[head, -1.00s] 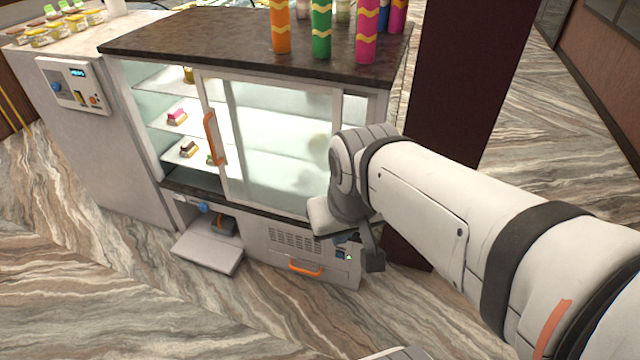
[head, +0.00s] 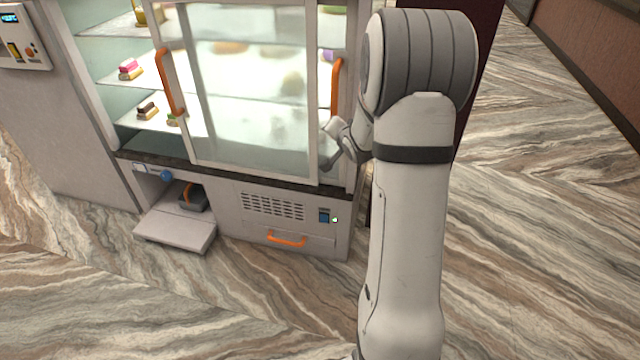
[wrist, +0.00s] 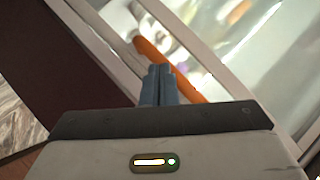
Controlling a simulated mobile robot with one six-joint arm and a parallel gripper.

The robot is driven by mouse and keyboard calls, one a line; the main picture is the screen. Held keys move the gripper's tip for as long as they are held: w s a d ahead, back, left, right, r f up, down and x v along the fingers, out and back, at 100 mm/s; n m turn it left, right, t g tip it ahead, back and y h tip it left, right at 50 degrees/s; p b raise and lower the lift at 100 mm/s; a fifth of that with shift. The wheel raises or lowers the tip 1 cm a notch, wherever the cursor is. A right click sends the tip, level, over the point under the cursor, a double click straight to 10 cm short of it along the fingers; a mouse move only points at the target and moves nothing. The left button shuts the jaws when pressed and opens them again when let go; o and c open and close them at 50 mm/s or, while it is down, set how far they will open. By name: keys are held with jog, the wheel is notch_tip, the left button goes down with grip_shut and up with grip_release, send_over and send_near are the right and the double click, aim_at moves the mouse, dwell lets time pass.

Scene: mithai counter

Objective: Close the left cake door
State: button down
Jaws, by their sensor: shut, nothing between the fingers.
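The left cake door (head: 240,120) is a framed glass sliding panel on the display case. Its orange handle (head: 170,83) is near its left edge. The door stands to the right of the case's left end, leaving an open gap there with shelves showing. A second orange handle (head: 336,90) is at the right side of the case. My gripper (head: 332,143) is low at the case's right front, just below that right handle. In the wrist view my gripper's fingers (wrist: 159,72) are together and empty, close to an orange handle (wrist: 185,83); contact cannot be told.
Small cakes (head: 131,69) sit on shelves inside the open left gap. A low pull-out platform (head: 176,231) sticks out at the lower left. A drawer with an orange handle (head: 287,240) is below the doors. A control panel (head: 22,41) is at far left. The marble floor in front is clear.

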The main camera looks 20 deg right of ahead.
jog(key=w+d+f+m+t+y+b, duration=0.15)
jog(key=d+f+m+t+b, duration=0.35)
jog(key=f, duration=0.9)
jog(key=d+f+y+b, duration=0.25)
jog(key=f+b, duration=0.55)
jog(key=f, duration=0.6)
jog(key=shift+y, duration=0.3)
jog(key=w+b, duration=0.1)
jog(key=w, duration=0.2)
jog(key=w+a+b, duration=0.1)
jog(key=w, duration=0.2)
jog(key=w+a+b, duration=0.1)
jog(key=w, duration=0.2)
jog(key=shift+f, duration=0.25)
jog(key=w+a, duration=0.1)
jog(key=w+a+b, duration=0.1)
jog(key=w+a, duration=0.1)
jog(key=shift+a+r+b, duration=0.1)
jog(key=shift+r+b, duration=0.15)
jog(key=shift+b, duration=0.05)
